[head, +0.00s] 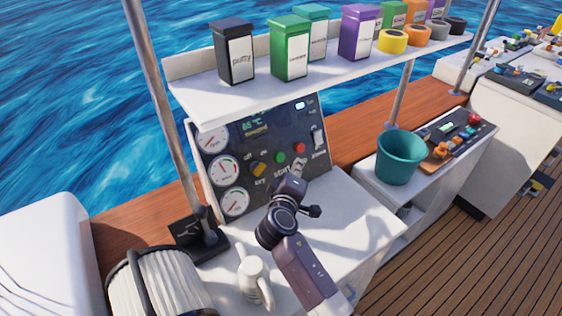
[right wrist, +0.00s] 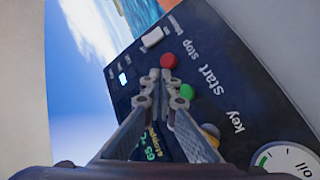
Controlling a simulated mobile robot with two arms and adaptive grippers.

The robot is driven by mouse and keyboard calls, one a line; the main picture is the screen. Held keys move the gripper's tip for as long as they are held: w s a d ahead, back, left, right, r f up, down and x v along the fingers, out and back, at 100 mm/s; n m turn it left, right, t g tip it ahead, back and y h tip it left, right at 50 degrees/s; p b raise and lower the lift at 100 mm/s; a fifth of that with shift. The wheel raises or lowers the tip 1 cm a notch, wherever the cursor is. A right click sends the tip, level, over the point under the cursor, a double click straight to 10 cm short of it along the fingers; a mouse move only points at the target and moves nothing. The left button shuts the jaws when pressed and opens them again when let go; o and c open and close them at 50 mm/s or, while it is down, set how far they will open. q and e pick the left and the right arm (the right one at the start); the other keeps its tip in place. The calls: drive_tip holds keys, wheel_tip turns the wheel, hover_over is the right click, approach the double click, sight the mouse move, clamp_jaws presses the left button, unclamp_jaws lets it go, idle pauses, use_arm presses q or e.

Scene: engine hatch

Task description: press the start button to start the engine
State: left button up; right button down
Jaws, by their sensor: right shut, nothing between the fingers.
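The control panel (head: 255,150) stands upright behind the white counter. It carries a green start button (head: 281,158), a red stop button (head: 299,148) and a yellow key (head: 259,170). My right gripper (head: 299,167) is shut and empty in front of the panel, just below the two buttons. In the right wrist view the closed fingertips (right wrist: 161,76) overlap the panel close to the green button (right wrist: 187,91) and the red button (right wrist: 168,61). I cannot tell whether they touch the panel. My left gripper is out of view.
A shelf (head: 330,68) with labelled boxes and tape rolls overhangs the panel. A rope coil (head: 165,284) is at the lower left. A teal bucket (head: 400,158) stands at right.

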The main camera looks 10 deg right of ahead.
sight(284, 156)
drive_tip(key=shift+w+a+f+b, duration=0.35)
drive_tip(key=shift+w+f+b, duration=0.1)
drive_tip(key=shift+w+b, duration=0.4)
drive_tip(key=shift+w+a+f+b, duration=0.3)
drive_tip(key=shift+w+f+b, duration=0.25)
drive_tip(key=shift+w, duration=0.35)
drive_tip(key=shift+w+a+f+b, duration=0.35)
drive_tip(key=shift+w+f+b, duration=0.05)
drive_tip(key=shift+w+b, duration=0.45)
drive_tip(key=shift+w+a+f+b, duration=0.1)
drive_tip(key=shift+w+b, duration=0.25)
drive_tip(key=shift+w, duration=0.1)
drive_tip(key=shift+w+a+f+b, duration=0.25)
drive_tip(key=shift+w+f+b, duration=0.1)
drive_tip(key=shift+w+b, duration=0.4)
drive_tip(key=shift+s, duration=0.15)
idle(0.5)
drive_tip(key=shift+s+d+r+p, duration=0.2)
drive_tip(key=shift+s+r+p, duration=0.1)
drive_tip(key=shift+s+p, duration=0.25)
drive_tip(key=shift+s+d+r+p, duration=0.15)
drive_tip(key=shift+s+r+p, duration=0.1)
drive_tip(key=shift+s+p, duration=0.25)
